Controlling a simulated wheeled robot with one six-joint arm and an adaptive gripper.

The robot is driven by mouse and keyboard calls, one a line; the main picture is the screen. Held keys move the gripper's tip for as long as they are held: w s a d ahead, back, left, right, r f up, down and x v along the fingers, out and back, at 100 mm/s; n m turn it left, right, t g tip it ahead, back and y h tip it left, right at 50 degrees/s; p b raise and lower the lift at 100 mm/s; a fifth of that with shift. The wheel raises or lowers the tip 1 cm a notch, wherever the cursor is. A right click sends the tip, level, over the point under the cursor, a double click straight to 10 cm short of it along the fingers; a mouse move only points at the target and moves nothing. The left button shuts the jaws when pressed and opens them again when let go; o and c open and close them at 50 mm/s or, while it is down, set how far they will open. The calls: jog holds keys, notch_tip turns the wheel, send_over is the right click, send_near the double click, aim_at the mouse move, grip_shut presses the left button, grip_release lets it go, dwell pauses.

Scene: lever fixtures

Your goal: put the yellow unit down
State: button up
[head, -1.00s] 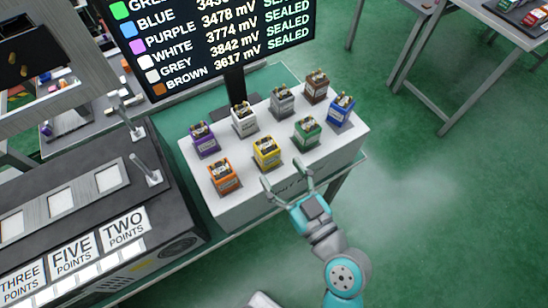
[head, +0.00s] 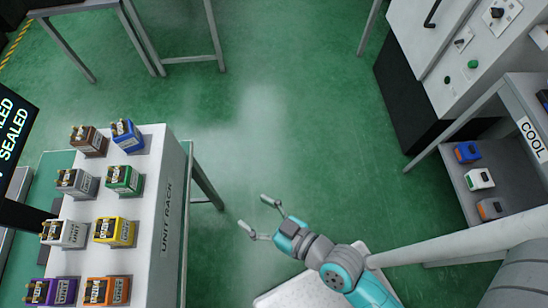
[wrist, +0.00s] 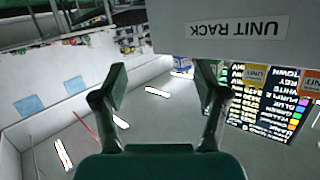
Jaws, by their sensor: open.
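The yellow unit (head: 115,231) stands upright on the white unit rack (head: 172,205), in the column nearest the rack's labelled side, between the green and orange units. It also shows in the wrist view (wrist: 254,75), upside down and partly cut off by the rack's edge. My gripper (head: 256,218) is open and empty, out over the floor to the right of the rack and apart from the yellow unit. In the wrist view its two fingers (wrist: 160,85) are spread with nothing between them.
Blue (head: 127,136), green (head: 123,180), orange (head: 107,291), brown, grey, white and purple units share the rack. Green floor between rack and shelf is clear.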

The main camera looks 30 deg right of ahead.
jog(key=s+d+r+m+h, duration=0.1)
jog(key=s+d+m+h, duration=0.1)
jog(key=s+d, duration=0.4)
jog(key=s+d+r+m+t+h, duration=0.1)
jog(key=s+d+h, duration=0.4)
jog(key=s, duration=0.5)
jog(key=shift+d+r+m, duration=0.6)
jog(key=shift+d+r, duration=0.15)
jog(key=shift+d, duration=0.05)
jog(key=shift+o, duration=0.6)
jog(key=shift+s+r, duration=0.2)
jog(key=shift+s, duration=0.1)
